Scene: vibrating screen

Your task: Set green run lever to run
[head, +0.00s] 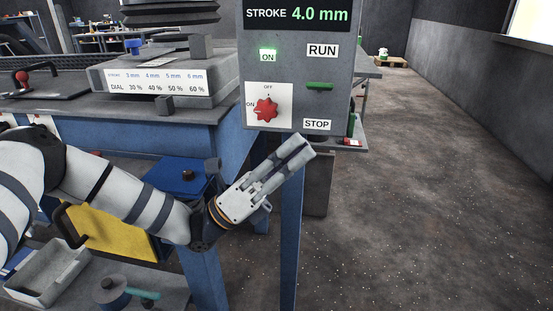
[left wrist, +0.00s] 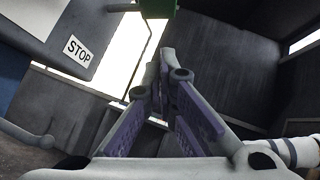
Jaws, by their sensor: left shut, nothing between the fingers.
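The green run lever (head: 319,86) is a short bar lying roughly level on the front of the grey control box (head: 289,113), between the RUN label (head: 322,51) above and the STOP label (head: 316,124) below. My left gripper (head: 303,145) is shut and empty, just below the box's lower edge and the STOP label, apart from the lever. In the left wrist view the closed fingers (left wrist: 164,62) point away, with the STOP label (left wrist: 77,50) to their left. My right gripper does not show.
A red knob (head: 266,109) and a lit green ON lamp (head: 268,55) are left of the lever. The display (head: 297,14) reads 4.0 mm. A blue bench frame (head: 290,220) stands under the box. Open floor (head: 430,180) lies to the right.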

